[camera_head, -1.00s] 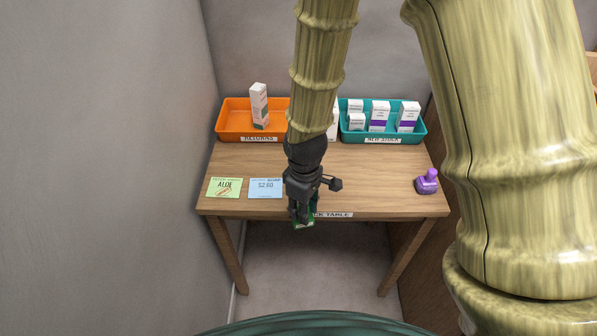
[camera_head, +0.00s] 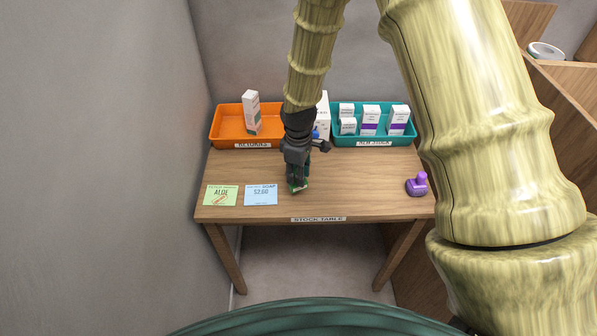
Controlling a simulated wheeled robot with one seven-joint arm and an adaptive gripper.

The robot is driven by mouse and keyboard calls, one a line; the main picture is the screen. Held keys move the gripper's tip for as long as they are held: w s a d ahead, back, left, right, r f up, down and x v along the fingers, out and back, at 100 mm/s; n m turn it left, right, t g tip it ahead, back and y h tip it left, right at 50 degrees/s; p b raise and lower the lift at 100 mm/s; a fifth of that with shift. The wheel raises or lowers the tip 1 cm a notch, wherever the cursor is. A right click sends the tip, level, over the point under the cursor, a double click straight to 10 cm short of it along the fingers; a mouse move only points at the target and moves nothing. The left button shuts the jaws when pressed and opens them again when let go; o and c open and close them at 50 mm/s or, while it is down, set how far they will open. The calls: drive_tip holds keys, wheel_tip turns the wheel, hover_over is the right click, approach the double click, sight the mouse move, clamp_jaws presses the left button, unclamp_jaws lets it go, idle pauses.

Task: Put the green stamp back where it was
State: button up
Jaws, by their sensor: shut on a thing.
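My gripper (camera_head: 297,181) is shut on the green stamp (camera_head: 298,187), which shows as a small green base at the fingertips. The fingers hide most of the stamp. It is over the front middle of the stock table (camera_head: 350,190), right of the blue card; I cannot tell whether it touches the top. A purple stamp (camera_head: 417,185) stands upright at the table's right side. A green card marked ALOE (camera_head: 221,195) and a blue card marked $2.60 (camera_head: 261,195) lie at the left front.
An orange returns tray (camera_head: 231,142) with one white box (camera_head: 252,112) stands at the back left. A teal new stock tray (camera_head: 390,140) with several boxes stands at the back right. A white box (camera_head: 323,113) stands between them, partly hidden by my arm. The table between my gripper and the purple stamp is clear.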

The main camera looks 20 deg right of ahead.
drive_tip(key=shift+w+d+f+p, duration=0.15)
drive_tip(key=shift+w+f+p, duration=0.3)
drive_tip(key=shift+f, duration=0.1)
drive_tip(key=shift+w+d+f+p, duration=0.15)
drive_tip(key=shift+w+f+p, duration=0.2)
drive_tip(key=shift+f+p, duration=0.15)
drive_tip(key=shift+f, duration=0.8)
drive_tip(key=shift+f, duration=0.2)
drive_tip(key=o, duration=0.8)
drive_tip(key=shift+o, duration=0.2)
drive_tip(key=shift+r, duration=0.1)
wheel_tip(320, 180, up, 12)
drive_tip(key=b, duration=0.4)
drive_tip(key=shift+r, duration=0.1)
